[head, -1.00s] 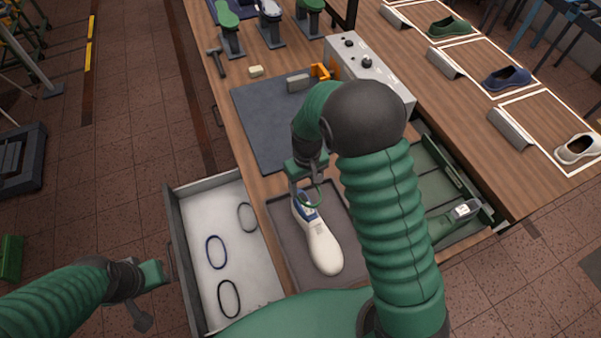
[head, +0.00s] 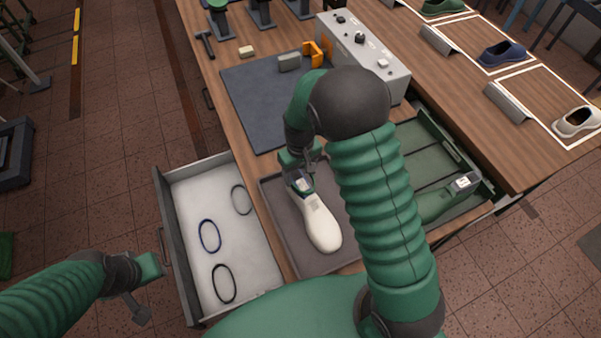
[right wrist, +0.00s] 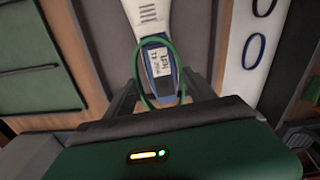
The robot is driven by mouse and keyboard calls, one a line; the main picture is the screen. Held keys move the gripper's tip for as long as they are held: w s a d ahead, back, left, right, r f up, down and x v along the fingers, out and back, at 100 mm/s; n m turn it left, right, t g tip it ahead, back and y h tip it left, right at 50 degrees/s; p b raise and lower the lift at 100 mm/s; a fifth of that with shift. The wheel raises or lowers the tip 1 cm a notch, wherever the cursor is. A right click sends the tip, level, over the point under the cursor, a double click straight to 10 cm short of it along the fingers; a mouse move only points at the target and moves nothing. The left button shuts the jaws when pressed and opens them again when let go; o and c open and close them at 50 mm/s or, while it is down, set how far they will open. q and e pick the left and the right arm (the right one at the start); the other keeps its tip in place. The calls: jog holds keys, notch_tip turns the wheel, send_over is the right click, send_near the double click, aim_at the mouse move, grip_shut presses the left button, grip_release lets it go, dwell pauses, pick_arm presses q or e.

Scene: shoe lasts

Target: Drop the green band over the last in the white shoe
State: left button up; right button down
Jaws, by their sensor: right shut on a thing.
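The white shoe (head: 322,230) lies in a grey tray (head: 275,217) in front of me, with its heel end under my right gripper. The last (head: 305,185) in it has a blue body and a white label on top; the label also shows in the right wrist view (right wrist: 158,62). My right gripper (head: 299,168) is shut on the green band (right wrist: 137,76). In the right wrist view the band hangs as a loop around the outline of the last's top; I cannot tell its height there. My left gripper (head: 142,292) is at the lower left, away from the shoe; its jaws are unclear.
An open drawer (head: 178,230) left of the tray holds a grey band (head: 233,200), a blue band (head: 201,238) and a black band (head: 213,285). A control box (head: 395,78) stands behind.

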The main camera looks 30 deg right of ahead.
jog(key=shift+s+a+f, duration=0.25)
jog(key=shift+s+f, duration=0.25)
jog(key=c, duration=0.7)
grip_release()
jog(key=o, duration=0.5)
jog(key=shift+w+d+f, duration=0.1)
jog(key=shift+w+d, duration=0.05)
jog(key=shift+w, duration=0.15)
jog(key=shift+c, duration=0.2)
notch_tip(320, 180, up, 17)
jog(key=b, duration=0.1)
jog(key=shift+w+d, duration=0.1)
